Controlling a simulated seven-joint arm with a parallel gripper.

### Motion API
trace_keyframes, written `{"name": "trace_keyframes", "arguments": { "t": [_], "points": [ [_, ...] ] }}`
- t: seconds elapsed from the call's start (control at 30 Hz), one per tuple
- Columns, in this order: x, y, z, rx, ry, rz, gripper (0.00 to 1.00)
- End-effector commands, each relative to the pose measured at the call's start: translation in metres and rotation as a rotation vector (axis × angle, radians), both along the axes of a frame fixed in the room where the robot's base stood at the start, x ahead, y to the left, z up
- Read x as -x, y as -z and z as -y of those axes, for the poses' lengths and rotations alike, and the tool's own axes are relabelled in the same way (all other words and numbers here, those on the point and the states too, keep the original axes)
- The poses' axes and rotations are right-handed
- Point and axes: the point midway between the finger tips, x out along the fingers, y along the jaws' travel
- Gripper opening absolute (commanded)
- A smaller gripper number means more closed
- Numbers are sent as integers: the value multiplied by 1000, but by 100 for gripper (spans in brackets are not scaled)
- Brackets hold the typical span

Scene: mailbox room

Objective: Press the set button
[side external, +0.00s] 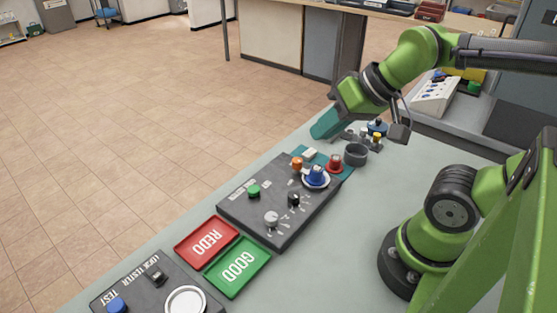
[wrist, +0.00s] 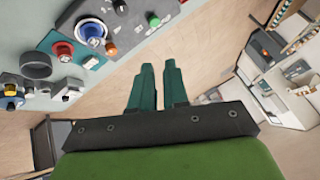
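I cannot read which one is marked set. In the wrist view, the blue button (wrist: 91,31) and red button (wrist: 62,50) are at upper left, apart from my fingers. My gripper (side external: 320,131) hangs beyond the panel's far right end. Its two teal fingers (wrist: 158,68) show a narrow gap with nothing between them.
A grey round cup (side external: 356,154) and small knobbed parts (side external: 376,135) stand near my gripper. A tester box (side external: 158,290) is at front left.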

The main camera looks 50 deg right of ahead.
Motion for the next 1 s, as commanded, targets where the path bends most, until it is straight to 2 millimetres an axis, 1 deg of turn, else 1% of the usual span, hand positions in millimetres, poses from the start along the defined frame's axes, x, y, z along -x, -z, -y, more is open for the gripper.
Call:
{"name": "trace_keyframes", "arguments": {
  "t": [0.03, 0.07, 0.1, 1.0],
  "points": [
    [0, 0, 0, 0, 0, 0, 6],
    [0, 0, 0, 0, 0, 0, 2],
    [0, 0, 0, 0, 0, 0, 0],
    [0, 0, 0, 0, 0, 0, 0]
  ]
}}
